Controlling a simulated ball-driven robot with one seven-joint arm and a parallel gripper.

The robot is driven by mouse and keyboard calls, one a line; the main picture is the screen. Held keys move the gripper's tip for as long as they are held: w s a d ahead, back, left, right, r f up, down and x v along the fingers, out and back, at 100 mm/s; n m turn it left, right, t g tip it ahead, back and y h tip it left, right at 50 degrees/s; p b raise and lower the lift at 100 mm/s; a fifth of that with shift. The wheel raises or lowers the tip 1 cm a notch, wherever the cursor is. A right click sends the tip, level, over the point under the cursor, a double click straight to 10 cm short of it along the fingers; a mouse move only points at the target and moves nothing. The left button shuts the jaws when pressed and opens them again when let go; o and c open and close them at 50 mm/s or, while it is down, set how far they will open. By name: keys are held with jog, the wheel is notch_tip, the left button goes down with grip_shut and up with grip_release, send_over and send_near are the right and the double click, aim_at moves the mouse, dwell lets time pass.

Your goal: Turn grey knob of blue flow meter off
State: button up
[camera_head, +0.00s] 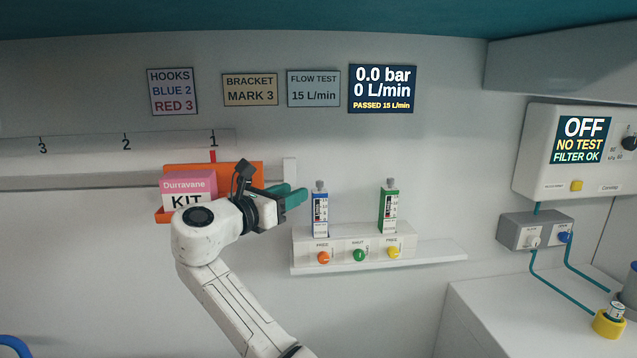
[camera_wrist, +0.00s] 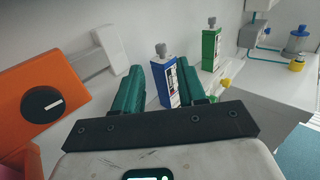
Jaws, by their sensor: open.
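The blue flow meter (camera_head: 320,213) stands upright at the left of a white wall shelf, with its grey knob (camera_head: 320,185) on top. In the wrist view the blue flow meter (camera_wrist: 164,82) and its grey knob (camera_wrist: 162,49) show beyond and between my fingers. My gripper (camera_head: 300,193) is just left of the meter, at about the height of its upper part. Its green fingers (camera_wrist: 158,88) are apart, with nothing seen held between them. I cannot tell whether the right finger touches the meter.
A green flow meter (camera_head: 389,211) stands to the right on the shelf (camera_head: 440,254). Orange, green and yellow knobs (camera_head: 358,255) line its front. An orange bracket (camera_head: 240,170) with a pink KIT box (camera_head: 187,188) is behind my arm. A wall display (camera_head: 383,88) reads 0.0 bar, 0 L/min.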

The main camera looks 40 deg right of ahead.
aim_at(317, 183)
jog(key=d, duration=0.3)
jog(key=w+d+p, duration=0.1)
jog(key=d, duration=0.3)
jog(key=w+d, duration=0.1)
jog(key=d, duration=0.2)
jog(key=shift+d+f, duration=0.1)
jog(key=shift+d, duration=0.1)
jog(key=shift+c, duration=0.2)
grip_shut()
